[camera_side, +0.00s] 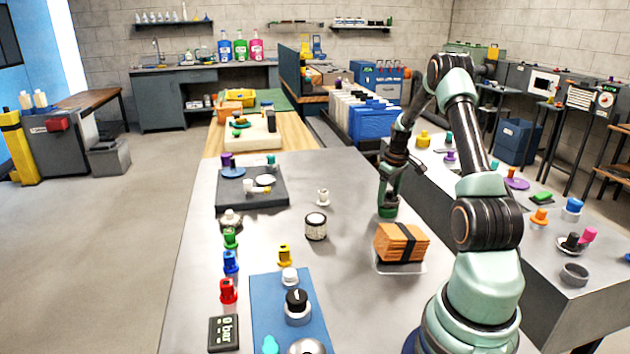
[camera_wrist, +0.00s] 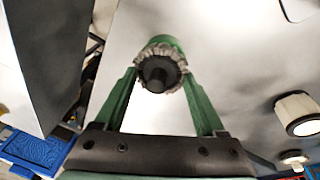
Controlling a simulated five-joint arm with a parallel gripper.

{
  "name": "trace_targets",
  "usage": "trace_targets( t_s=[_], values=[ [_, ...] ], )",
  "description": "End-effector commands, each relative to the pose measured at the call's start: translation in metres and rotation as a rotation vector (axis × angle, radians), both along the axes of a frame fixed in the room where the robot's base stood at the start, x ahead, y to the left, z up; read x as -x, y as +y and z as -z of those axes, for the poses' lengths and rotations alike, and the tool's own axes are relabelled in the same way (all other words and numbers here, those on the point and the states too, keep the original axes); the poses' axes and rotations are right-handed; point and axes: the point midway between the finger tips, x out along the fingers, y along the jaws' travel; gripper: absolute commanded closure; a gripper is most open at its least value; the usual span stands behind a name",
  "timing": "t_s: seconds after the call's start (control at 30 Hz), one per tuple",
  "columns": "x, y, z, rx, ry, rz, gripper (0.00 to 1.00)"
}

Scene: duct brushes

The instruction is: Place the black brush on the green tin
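The green tin (camera_side: 388,212) stands on the grey bench; its rim also shows in the wrist view (camera_wrist: 165,41). The black brush (camera_wrist: 156,74), with a dark round handle end and a ragged grey bristle ring, is at the tin's mouth and hides most of it. I cannot tell how firmly it rests there. My gripper (camera_wrist: 160,78) points down above the tin, its green fingers on either side of the brush. The fingers are apart, with space beside the handle. In the side view my gripper (camera_side: 389,190) hides most of the brush.
A bundle of orange blocks (camera_side: 402,240) stands close in front of the tin. A black-and-white jar (camera_side: 316,227) and a small white piece (camera_side: 322,197) stand to the left. Bare bench lies between.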

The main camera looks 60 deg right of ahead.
Motion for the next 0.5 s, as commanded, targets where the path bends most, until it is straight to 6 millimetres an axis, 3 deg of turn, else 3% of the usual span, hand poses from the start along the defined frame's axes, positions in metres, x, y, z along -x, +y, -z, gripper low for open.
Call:
trace_targets(
  t_s=[0.33, 0.5],
  values=[
    [0.0, 0.0, -0.001, 0.0, 0.0, 0.0, 0.16],
    [0.001, 0.002, -0.015, 0.002, -0.002, 0.0, 0.16]
  ],
)
